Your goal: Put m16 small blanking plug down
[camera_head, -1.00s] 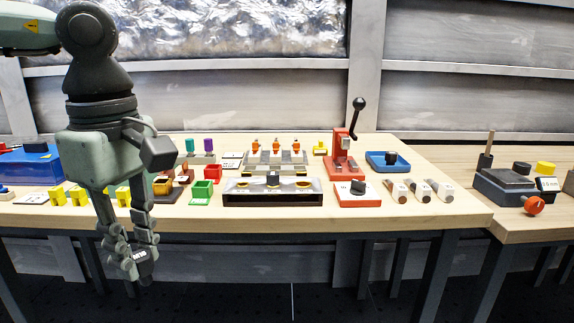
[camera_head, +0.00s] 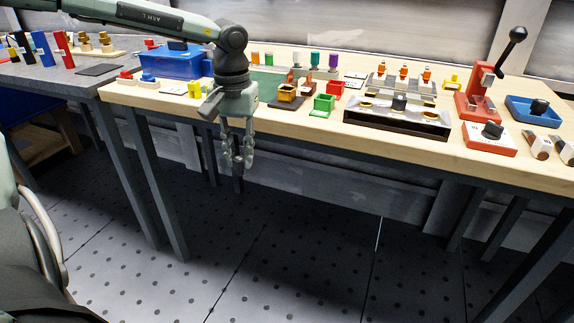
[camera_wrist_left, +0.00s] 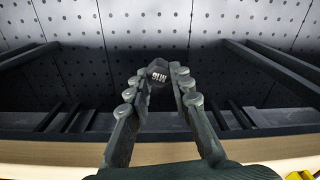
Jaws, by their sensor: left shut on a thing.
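My left gripper (camera_head: 238,160) hangs down from its arm in front of the long wooden bench's front edge, over the floor. In the left wrist view its two fingers (camera_wrist_left: 158,88) are shut on the m16 small blanking plug (camera_wrist_left: 158,71). The plug is a small dark piece with a white "M16" marking, held at the fingertips. It is off any surface. In the head view the plug is too dark and small to make out clearly. My right gripper is in neither view now.
A grey bench (camera_head: 60,82) stands at left. The floor in front is clear.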

